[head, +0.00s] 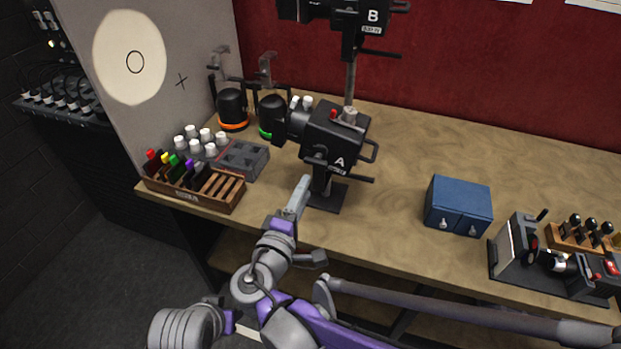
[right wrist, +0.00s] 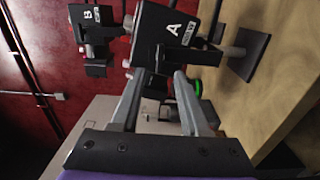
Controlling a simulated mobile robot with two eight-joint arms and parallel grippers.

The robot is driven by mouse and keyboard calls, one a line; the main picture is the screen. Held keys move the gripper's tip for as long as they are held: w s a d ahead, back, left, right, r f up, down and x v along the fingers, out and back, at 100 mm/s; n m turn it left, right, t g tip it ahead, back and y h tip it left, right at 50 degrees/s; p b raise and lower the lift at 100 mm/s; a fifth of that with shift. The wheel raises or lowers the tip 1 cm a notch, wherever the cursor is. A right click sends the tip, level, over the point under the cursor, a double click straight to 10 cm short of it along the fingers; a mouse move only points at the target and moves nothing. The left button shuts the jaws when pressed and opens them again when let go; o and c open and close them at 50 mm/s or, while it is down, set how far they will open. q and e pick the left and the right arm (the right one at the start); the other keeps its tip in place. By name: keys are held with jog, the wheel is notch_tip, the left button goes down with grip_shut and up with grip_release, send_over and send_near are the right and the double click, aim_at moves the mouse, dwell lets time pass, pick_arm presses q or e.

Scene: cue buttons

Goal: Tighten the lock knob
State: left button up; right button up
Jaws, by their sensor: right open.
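Lamp-like black unit A (head: 335,135) stands on a post with a flat base (head: 327,197) on the bench. A dark lever (head: 352,178) sticks out low on the post. My right gripper (head: 304,184) is open just in front of unit A's post, below its body. In the right wrist view, unit A (right wrist: 178,42) is just past the open fingers (right wrist: 158,95), with nothing clearly held. My left gripper is not visible.
Unit B (head: 350,15) stands higher, behind A. Left are a wooden slotted rack (head: 215,190), a grey tray (head: 242,158) and black canisters (head: 232,108). Right are a blue box (head: 459,204) and a black device (head: 515,245). Bench between A and the box is clear.

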jog(key=shift+v, duration=1.6)
jog(key=s+d+f+m+g, duration=0.25)
jog(key=d+f+g, duration=0.2)
jog(key=d, duration=0.45)
jog(key=s+d+f+m+g, duration=0.2)
jog(key=d+f+m+g, duration=0.3)
jog(key=d, duration=0.5)
jog(key=s+d+f+m+g+y, duration=0.2)
jog(key=s+f+m+y, duration=0.3)
jog(key=s, duration=0.6)
jog(key=shift+s+f+m+y, duration=0.3)
jog(key=shift+f+m, duration=0.55)
